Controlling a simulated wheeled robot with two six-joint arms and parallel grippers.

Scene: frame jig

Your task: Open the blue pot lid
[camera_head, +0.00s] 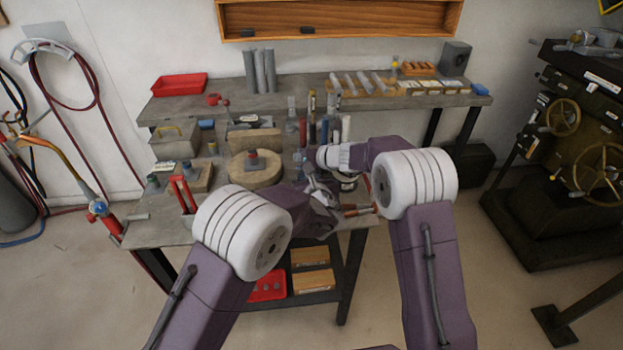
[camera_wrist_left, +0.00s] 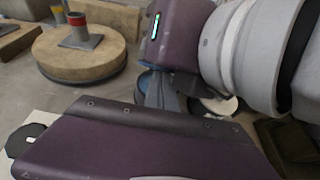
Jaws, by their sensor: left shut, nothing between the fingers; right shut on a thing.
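My right gripper (camera_head: 306,160) reaches in from the right over the bench. In the left wrist view its dark fingers (camera_wrist_left: 162,92) are shut on a blue piece, which looks like the blue pot lid (camera_wrist_left: 147,82); the fingers hide much of it. Whether the lid is clear of its pot cannot be told. My left gripper (camera_head: 318,187) is shut and empty, just in front of the right one. A pale round rim (camera_wrist_left: 220,106) shows behind the right fingers; a small round container (camera_head: 348,184) stands below the right wrist in the head view.
A round wooden block (camera_head: 254,175) with a grey and red piece on it lies left of the grippers. A red stand (camera_head: 183,194) is farther left. Several upright tubes and bottles stand close behind the grippers. A raised shelf with a red tray (camera_head: 180,85) runs behind.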

